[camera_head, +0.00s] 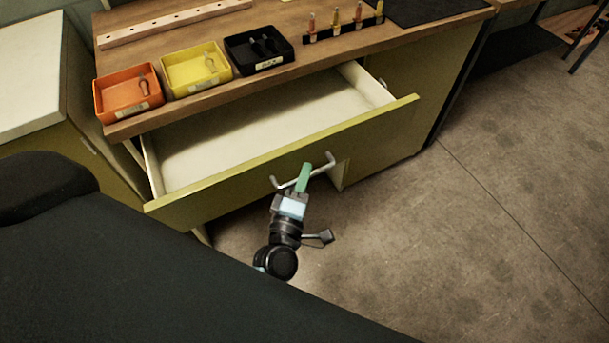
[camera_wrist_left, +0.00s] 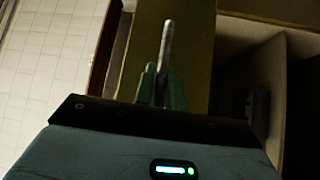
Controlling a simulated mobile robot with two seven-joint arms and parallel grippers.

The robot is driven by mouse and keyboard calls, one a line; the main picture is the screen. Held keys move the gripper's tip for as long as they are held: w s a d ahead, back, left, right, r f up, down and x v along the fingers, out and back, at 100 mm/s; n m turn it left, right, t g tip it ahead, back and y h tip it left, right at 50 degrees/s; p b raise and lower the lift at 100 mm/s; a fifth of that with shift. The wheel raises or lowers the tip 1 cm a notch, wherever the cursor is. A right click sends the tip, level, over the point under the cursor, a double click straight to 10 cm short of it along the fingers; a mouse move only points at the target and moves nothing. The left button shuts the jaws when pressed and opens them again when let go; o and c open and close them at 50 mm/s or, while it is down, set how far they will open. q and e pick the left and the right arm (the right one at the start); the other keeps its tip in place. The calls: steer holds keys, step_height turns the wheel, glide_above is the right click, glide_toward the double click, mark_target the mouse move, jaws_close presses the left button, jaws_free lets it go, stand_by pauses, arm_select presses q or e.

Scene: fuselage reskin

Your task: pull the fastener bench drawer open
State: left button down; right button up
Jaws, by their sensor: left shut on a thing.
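The fastener bench drawer (camera_head: 285,158) is pulled out from under the bench top, and its pale interior shows empty. Its olive front carries a grey bar handle (camera_head: 326,164). My left gripper (camera_head: 304,178), with green fingers, is shut on the handle near its middle. In the left wrist view the green fingers (camera_wrist_left: 161,88) close around the handle bar (camera_wrist_left: 166,45), with the olive drawer front behind it. My right gripper is not in view.
On the bench top (camera_head: 200,25) stand an orange bin (camera_head: 127,105), a yellow bin (camera_head: 190,82), a black bin (camera_head: 240,60) and a rack of several upright fasteners (camera_head: 335,30). A pale-topped cabinet (camera_head: 30,75) stands at left. The floor (camera_head: 500,200) at right is clear.

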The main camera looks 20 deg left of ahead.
arm_select(q)
steer(key=c, duration=1.5)
jaws_free()
steer(key=shift+s, duration=0.1)
steer(key=s, duration=0.5)
steer(key=s+d+f+b, duration=0.1)
steer(key=s, duration=0.1)
steer(key=shift+s, duration=0.3)
